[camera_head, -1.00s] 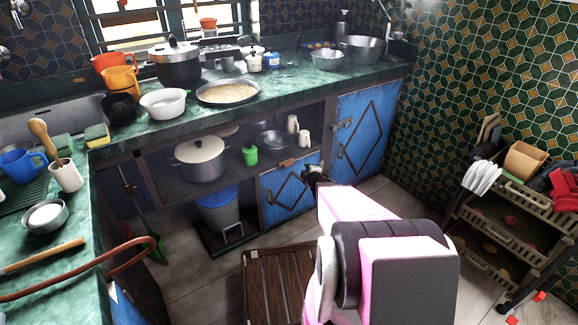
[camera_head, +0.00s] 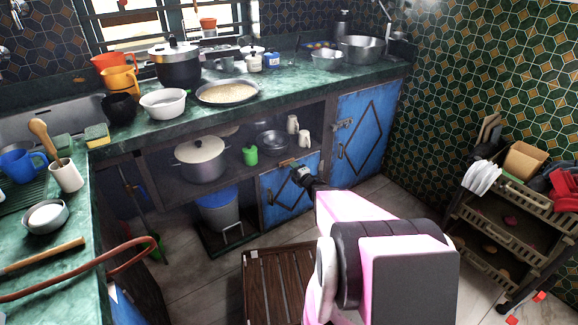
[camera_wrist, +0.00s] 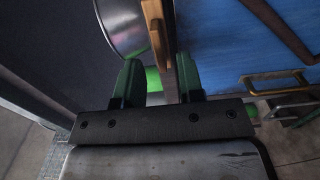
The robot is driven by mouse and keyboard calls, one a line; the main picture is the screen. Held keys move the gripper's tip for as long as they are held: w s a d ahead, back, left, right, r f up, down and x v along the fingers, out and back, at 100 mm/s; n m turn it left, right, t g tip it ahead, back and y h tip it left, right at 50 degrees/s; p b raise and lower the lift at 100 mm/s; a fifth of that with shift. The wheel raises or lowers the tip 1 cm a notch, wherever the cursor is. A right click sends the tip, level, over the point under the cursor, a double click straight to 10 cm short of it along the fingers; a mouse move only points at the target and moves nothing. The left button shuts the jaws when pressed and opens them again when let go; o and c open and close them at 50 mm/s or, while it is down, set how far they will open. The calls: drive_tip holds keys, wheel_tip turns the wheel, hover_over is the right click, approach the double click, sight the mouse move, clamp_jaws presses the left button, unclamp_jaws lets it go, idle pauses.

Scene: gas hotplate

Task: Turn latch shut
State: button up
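The small wooden latch (camera_head: 287,162) sits at the top edge of the lower blue cabinet door (camera_head: 283,205). In the wrist view the tan wooden latch (camera_wrist: 157,35) reaches down into the gap between my fingers, with the blue door (camera_wrist: 225,40) to its right. My gripper (camera_head: 298,174) is in front of the door's upper part, close to the latch. In the wrist view my gripper (camera_wrist: 160,75) has its two green fingers apart, one on each side of the latch. I cannot tell whether either finger touches it.
A white-lidded pot (camera_head: 201,160) and a green cup (camera_head: 250,155) stand on the open shelf left of the door. A taller blue door (camera_head: 362,135) is at the right. A wooden slatted stool (camera_head: 280,285) stands on the floor below my arm.

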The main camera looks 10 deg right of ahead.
sight(288, 163)
drive_tip(key=shift+x, duration=2.15)
clamp_jaws()
